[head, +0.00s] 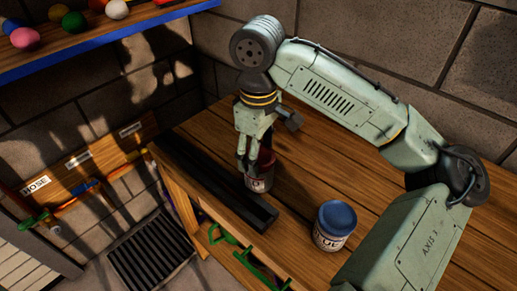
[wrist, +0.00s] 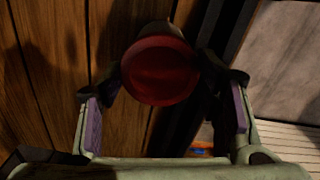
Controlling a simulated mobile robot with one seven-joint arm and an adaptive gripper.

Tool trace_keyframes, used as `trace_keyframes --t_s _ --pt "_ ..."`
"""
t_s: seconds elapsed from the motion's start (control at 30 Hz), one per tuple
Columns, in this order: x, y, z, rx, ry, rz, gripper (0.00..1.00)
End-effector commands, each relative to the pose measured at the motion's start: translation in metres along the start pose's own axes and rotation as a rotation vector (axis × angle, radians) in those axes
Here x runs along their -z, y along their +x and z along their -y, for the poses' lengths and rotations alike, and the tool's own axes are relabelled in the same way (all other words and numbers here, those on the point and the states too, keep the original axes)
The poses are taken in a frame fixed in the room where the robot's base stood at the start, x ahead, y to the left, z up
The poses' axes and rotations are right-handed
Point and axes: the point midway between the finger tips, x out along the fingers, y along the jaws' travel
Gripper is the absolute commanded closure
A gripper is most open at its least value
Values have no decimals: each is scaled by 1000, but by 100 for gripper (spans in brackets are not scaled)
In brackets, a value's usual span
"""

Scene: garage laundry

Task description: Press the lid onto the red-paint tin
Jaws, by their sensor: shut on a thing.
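The red-paint tin (head: 259,184) stands on the wooden bench, with a pale label facing the camera. A red lid (head: 267,159) is at its top, partly hidden by my fingers in the head view. In the wrist view the round red face of the lid (wrist: 160,72) lies between my fingertips, with the darker tin side behind it. My gripper (head: 248,158) points down over the tin and is shut on the lid's edge from both sides. I cannot tell whether the lid is fully seated.
A blue-lidded tin (head: 335,226) stands to the right on the bench (head: 320,165). A long black bar (head: 215,180) lies along the bench's left edge, close beside the red tin. A blue-edged shelf (head: 110,40) with coloured balls hangs upper left. Bare bench lies behind the tins.

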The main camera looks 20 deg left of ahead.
Motion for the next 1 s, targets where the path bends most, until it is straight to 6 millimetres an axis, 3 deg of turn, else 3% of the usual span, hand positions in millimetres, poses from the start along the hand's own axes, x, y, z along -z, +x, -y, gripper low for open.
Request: trace_keyframes --t_s 0.97,1.0 --pt "0 4 0 0 0 0 55" --pt "0 4 0 0 0 0 40"
